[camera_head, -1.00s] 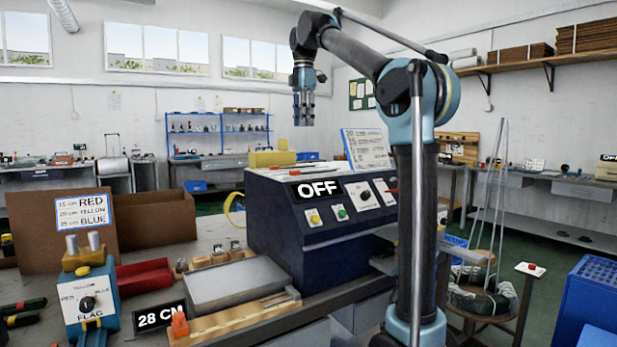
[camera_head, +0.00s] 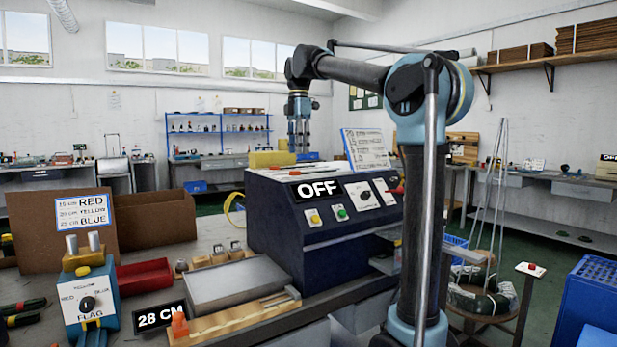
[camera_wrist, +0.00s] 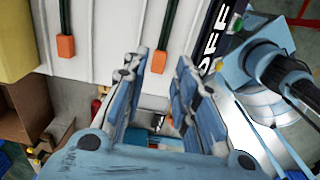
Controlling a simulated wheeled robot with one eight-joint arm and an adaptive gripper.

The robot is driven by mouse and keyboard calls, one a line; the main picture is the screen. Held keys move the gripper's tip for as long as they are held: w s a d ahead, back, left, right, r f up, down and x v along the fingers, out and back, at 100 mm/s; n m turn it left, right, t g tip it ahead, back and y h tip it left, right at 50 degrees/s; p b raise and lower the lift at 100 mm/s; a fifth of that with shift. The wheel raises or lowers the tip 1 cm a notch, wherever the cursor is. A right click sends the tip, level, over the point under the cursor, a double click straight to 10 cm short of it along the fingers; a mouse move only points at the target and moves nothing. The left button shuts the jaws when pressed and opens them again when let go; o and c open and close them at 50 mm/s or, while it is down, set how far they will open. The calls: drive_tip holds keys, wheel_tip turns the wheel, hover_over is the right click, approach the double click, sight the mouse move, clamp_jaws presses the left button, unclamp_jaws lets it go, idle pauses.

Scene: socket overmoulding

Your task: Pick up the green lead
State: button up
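In the wrist view, two thin dark leads with orange ends lie on the pale top of the machine. The right lead (camera_wrist: 172,22) looks dark green, and its orange end (camera_wrist: 159,61) shows between my finger tips. The left lead (camera_wrist: 65,14) is also dark, its colour harder to tell, with an orange end (camera_wrist: 66,46). My gripper (camera_wrist: 155,75) is open and empty, its blue-grey fingers spread. In the head view my gripper (camera_head: 300,148) points down, above the back of the dark blue machine (camera_head: 275,225). The leads are too small to tell apart there.
The machine's front carries an OFF display (camera_head: 318,189) and buttons. A yellow block (camera_head: 272,159) is on the machine's back left. A leaning sign board (camera_head: 366,149) stands behind it. A grey plate (camera_head: 235,285) and the 28 CM display (camera_head: 160,317) are in front.

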drive_tip(key=shift+f, duration=3.6)
clamp_jaws()
